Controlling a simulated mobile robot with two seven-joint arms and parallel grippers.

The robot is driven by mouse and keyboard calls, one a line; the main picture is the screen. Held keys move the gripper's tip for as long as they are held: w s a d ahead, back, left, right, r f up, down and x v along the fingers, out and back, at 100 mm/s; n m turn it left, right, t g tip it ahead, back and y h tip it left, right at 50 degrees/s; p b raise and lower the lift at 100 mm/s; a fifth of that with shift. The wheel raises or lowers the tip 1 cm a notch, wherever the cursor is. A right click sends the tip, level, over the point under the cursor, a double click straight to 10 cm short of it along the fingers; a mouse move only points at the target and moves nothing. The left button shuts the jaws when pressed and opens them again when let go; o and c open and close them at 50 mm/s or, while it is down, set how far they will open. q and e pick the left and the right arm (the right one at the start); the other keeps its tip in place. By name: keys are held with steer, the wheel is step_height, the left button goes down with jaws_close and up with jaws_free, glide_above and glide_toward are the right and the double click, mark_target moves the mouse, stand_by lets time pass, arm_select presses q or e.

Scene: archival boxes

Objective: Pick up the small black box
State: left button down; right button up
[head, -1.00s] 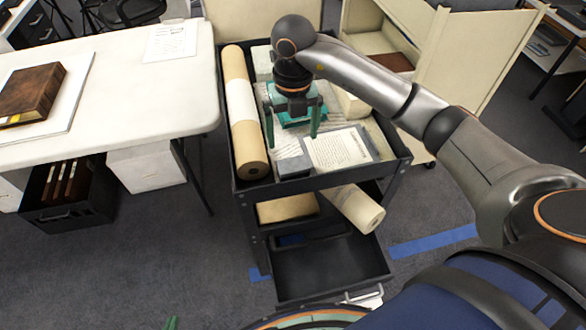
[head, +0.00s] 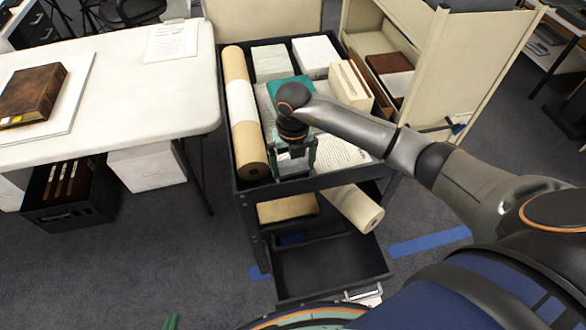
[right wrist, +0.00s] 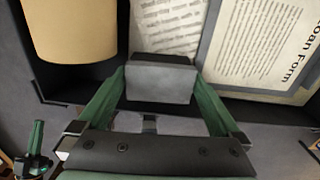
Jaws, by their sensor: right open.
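The small black box (right wrist: 160,80) sits at the front edge of the cart's top tray, with a dark top edge and a grey face towards the camera in the right wrist view. My right gripper (right wrist: 158,88) is open, with one green finger on each side of the box; I cannot tell whether they touch it. In the head view my right gripper (head: 293,170) is over the tray's front edge and largely hides the box. Only a green tip of my left gripper (head: 171,322) shows at the bottom of the head view.
A brown paper roll (head: 252,165) lies along the tray's left side. A printed sheet (head: 340,153) lies right of my gripper. A teal item (head: 285,86) and pale boxes (head: 316,57) are behind. A white table (head: 130,90) stands left of the cart.

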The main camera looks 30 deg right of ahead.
steer(key=c, duration=1)
steer(key=shift+r, duration=0.15)
